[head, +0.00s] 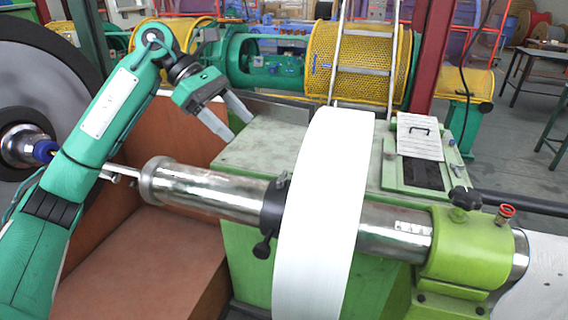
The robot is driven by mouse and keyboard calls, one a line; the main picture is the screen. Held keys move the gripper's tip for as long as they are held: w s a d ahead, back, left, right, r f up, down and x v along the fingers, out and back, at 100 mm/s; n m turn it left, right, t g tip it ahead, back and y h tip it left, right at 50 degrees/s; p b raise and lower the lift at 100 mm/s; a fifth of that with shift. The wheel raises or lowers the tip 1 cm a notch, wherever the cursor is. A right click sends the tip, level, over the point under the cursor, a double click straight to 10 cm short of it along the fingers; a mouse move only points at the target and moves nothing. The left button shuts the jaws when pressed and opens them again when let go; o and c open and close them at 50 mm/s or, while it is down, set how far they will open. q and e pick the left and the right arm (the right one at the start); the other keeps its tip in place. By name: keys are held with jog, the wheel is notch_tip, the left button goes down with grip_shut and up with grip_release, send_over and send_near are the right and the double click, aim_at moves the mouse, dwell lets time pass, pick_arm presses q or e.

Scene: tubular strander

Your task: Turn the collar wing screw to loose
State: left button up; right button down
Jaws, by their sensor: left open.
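A black collar (270,208) sits around the shiny metal shaft (215,190), against the left face of a large white disc or reel (325,215). A small dark screw (283,178) stands at the collar's top, and a black knob on a short stem (262,248) hangs at its lower side. I cannot tell which of them is the wing screw. My left gripper (236,124) is open and empty, above and left of the collar and apart from it, with its fingers pointing down right. My right gripper is not in view.
A green bearing block (470,250) with a black knob (465,199) and a red-topped fitting (506,212) holds the shaft's right end. A pale green cabinet top (255,150) lies behind the shaft. A brown panel (150,255) lies below left. Yellow mesh guarding (350,60) stands behind.

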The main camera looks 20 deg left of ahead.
pick_arm(q)
jog(key=p, duration=0.2)
send_near(281, 174)
jog(key=x, duration=0.4)
jog(key=shift+d+r, duration=0.1)
jog(key=shift+d, duration=0.1)
jog(key=p+x, duration=0.1)
jog(key=x, duration=0.2)
jog(key=shift+d+f, duration=0.1)
jog(key=shift+f, duration=0.1)
jog(key=shift+d+f, duration=0.2)
jog(key=shift+f, duration=0.05)
jog(key=shift+d+f, duration=0.1)
jog(key=c, duration=1)
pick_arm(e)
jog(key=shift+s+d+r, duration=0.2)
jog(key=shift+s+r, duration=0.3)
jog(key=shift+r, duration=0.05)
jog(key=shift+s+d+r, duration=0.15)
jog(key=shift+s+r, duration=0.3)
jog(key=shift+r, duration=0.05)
